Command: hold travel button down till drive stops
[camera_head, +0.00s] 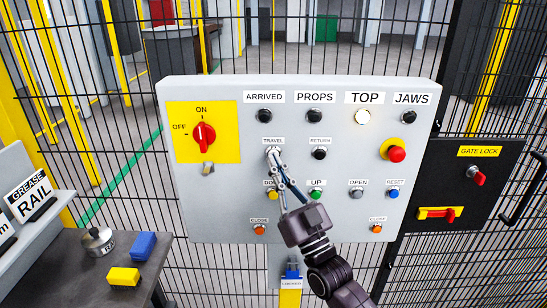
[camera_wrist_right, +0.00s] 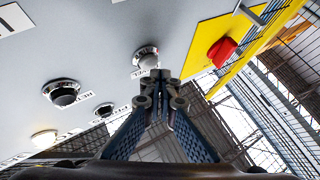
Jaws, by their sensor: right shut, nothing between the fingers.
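The grey control panel (camera_head: 335,205) stands upright in front of me. The TOP lamp (camera_head: 362,117) is lit; the ARRIVED lamp (camera_head: 265,116) is dark. My left gripper is out of view.
Other buttons sit close below, including yellow (camera_head: 272,194) and green UP (camera_head: 316,194). A red emergency stop (camera_head: 396,154) is at right, a red rotary switch (camera_head: 204,137) at left. A black gate lock box (camera_head: 462,190) stands further right. Wire fencing is behind.

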